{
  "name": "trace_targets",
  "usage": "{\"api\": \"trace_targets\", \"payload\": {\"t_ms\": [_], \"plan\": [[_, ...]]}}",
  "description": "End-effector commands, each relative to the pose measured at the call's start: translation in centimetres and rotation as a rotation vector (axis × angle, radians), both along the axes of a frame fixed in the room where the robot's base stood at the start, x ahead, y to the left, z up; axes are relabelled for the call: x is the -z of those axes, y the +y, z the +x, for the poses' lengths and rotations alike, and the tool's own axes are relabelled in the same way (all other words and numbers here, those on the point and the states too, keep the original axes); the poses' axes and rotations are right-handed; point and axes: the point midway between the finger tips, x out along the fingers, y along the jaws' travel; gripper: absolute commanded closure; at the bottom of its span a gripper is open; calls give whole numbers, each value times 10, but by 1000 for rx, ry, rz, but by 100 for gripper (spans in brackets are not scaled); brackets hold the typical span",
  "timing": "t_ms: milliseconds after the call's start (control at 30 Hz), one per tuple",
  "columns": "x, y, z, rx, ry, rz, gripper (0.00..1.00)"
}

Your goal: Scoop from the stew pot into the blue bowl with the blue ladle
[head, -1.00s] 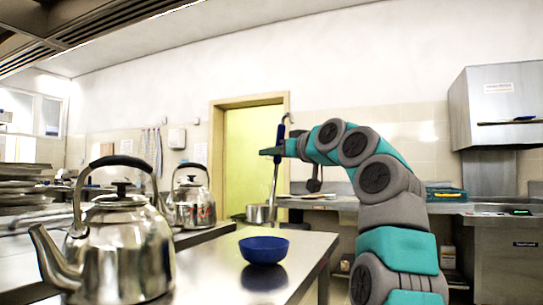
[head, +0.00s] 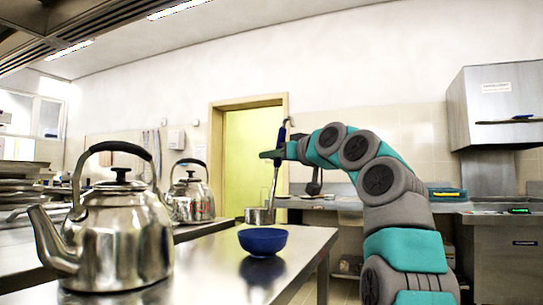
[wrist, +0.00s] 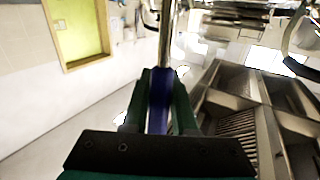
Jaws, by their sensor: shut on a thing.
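My gripper (head: 280,153) is shut on the blue handle of the ladle (head: 282,137), which hangs upright with its hook at the top. Its steel shaft runs down behind the counter's far end. In the wrist view the blue handle (wrist: 159,100) sits between my two green fingers (wrist: 160,92). A round steel vessel (head: 259,216) shows at the shaft's lower end; I cannot tell whether it is the ladle's cup or a pot behind. The blue bowl (head: 263,241) stands upright on the steel counter, nearer than the ladle. I cannot identify the stew pot with certainty.
A large steel kettle (head: 118,240) stands on the counter at the front left, with a second kettle (head: 190,195) behind it. Stacked trays (head: 20,185) are at the far left. The counter (head: 215,275) is bare around the bowl. A yellow-green door (head: 252,160) is behind.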

Motion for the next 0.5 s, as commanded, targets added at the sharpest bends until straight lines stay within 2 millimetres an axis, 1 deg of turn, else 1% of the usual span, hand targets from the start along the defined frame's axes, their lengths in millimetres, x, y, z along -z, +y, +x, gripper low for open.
{"api": "trace_targets", "payload": {"t_ms": [33,333,500], "plan": [[-5,-3,1,1,11,18,100],[-3,-18,15,-1,115,135,100],[-6,-32,24,1,181,222,100]]}}
